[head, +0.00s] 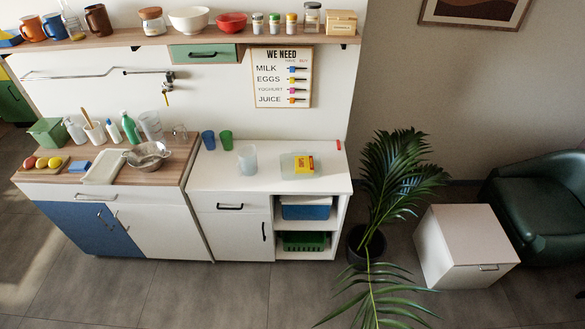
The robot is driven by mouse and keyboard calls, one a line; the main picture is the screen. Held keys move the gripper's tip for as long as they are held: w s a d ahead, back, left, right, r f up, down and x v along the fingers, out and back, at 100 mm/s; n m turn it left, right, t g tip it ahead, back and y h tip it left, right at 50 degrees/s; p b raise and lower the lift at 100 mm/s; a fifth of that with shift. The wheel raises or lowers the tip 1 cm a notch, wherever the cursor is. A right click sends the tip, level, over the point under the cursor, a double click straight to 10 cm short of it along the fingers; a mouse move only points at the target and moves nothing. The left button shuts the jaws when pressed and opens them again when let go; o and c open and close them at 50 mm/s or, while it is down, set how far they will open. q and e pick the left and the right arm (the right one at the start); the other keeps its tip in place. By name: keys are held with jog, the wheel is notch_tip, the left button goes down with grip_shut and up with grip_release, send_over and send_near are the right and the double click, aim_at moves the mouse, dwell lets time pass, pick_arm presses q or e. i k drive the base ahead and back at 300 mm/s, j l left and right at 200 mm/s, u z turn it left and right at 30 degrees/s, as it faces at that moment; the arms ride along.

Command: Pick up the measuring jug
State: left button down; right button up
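A translucent, pale jug-like container (247,162) stands upright on the white counter (215,172), left of a clear box with a yellow pack. It looks like the measuring jug, but markings are too small to make out. Another clear, jug-like vessel (151,126) stands at the back of the wooden counter on the left, so I cannot be sure which one is the measuring jug. Neither of my grippers shows in the head view.
Blue (208,140) and green (226,140) cups stand behind the pale container. The clear box (288,168) with a yellow pack (304,165) is to its right. A metal bowl (150,156) sits left. A potted plant (392,185) stands beside the counter. The counter's front is clear.

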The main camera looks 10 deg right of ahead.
aim_at(247, 155)
jog(key=i+l+u, duration=0.25)
jog(key=i+l, duration=0.2)
jog(key=l, duration=0.3)
jog(key=i+l+u, duration=0.15)
jog(key=l, duration=0.2)
jog(key=i, duration=0.05)
